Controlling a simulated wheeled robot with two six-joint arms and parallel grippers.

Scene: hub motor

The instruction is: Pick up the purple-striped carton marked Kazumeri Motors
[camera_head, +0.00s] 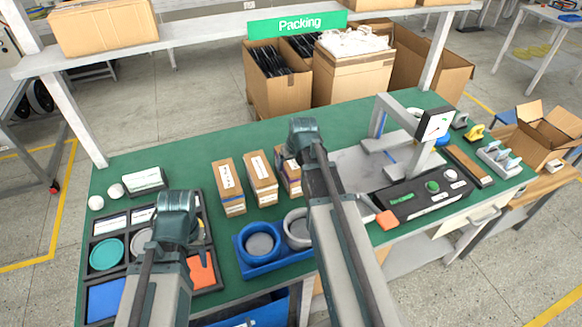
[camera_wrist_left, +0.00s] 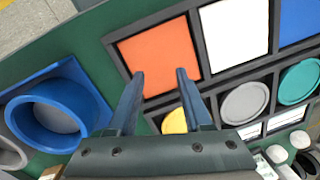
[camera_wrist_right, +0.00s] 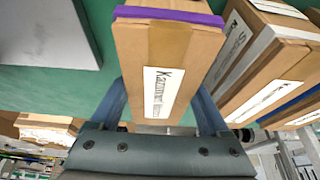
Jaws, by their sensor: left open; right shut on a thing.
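The purple-striped carton (camera_wrist_right: 168,60) fills the middle of the right wrist view. It is brown with a purple band (camera_wrist_right: 168,15) along one edge and a white label, of which "Kazum" can be read. My right gripper (camera_wrist_right: 160,97) has one finger on each side of it and is shut on it. In the head view the carton (camera_head: 289,172) is partly hidden behind my right arm, and I cannot tell whether it is off the table. My left gripper (camera_wrist_left: 160,74) is open and empty above the black divided tray, near an orange compartment.
Two similar brown cartons (camera_head: 229,188) (camera_head: 261,178) stand left of it. A blue holder (camera_head: 243,262) with round parts lies in front. The scanner-like stand (camera_head: 409,150) and black control panel (camera_head: 425,199) are on the right. Green tabletop is bare behind the cartons.

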